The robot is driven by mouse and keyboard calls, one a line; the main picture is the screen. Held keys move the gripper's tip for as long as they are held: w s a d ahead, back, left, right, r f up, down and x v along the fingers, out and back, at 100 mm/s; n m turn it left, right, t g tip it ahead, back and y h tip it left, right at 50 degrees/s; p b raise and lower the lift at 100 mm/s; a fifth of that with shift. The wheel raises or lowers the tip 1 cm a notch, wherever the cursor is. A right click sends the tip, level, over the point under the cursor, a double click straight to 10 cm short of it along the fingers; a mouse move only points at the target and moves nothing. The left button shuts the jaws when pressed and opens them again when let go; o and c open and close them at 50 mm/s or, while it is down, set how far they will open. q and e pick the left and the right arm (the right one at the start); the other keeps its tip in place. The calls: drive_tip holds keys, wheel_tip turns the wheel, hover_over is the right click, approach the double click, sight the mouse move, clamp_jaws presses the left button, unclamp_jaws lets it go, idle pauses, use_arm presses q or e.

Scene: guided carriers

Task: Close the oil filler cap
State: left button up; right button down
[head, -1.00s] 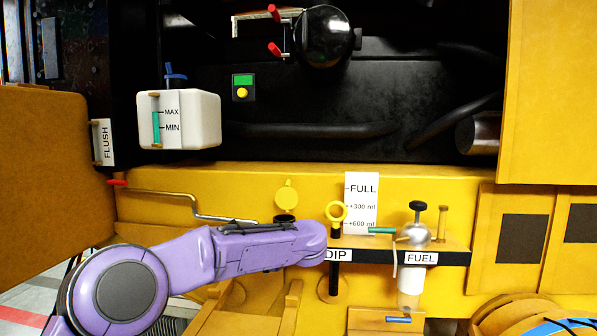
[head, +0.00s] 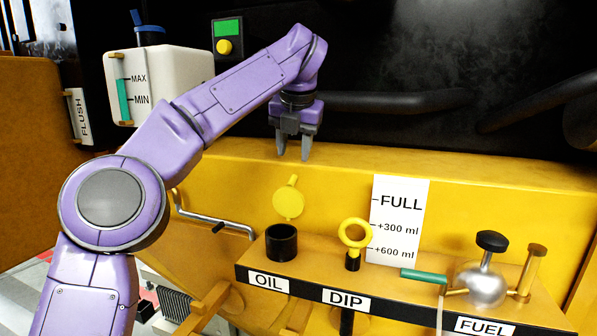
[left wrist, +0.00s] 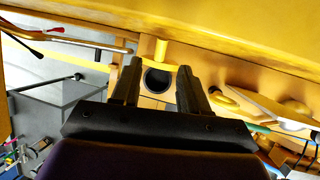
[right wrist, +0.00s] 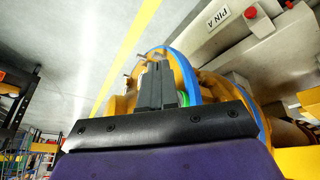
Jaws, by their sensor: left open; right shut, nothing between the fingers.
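The yellow oil filler cap (head: 288,203) stands swung up on its hinge against the yellow panel, behind the black filler neck (head: 282,242) marked OIL. The neck's round mouth is open. My left gripper (head: 294,155) points down above and behind the cap, apart from it, open and empty. In the left wrist view the dark neck mouth (left wrist: 157,79) shows between my open fingers (left wrist: 157,85), with the yellow cap (left wrist: 160,50) edge-on beyond it. My right gripper (right wrist: 154,75) is shut and empty, away from the filler; it is not in the head view.
The yellow dipstick ring (head: 355,233) stands right of the neck, with the FULL scale card (head: 398,215) behind it. The fuel valve (head: 482,285) with its green handle is further right. A bent grey crank handle (head: 210,222) lies left. The white tank (head: 158,78) is behind my left arm.

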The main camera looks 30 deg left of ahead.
sight(294, 176)
use_arm(q)
drive_tip(key=x, duration=0.8)
drive_tip(key=shift+w+f, duration=0.15)
drive_tip(key=shift+w, duration=0.35)
drive_tip(key=shift+s, duration=0.4)
drive_tip(key=shift+w, duration=0.2)
clamp_jaws()
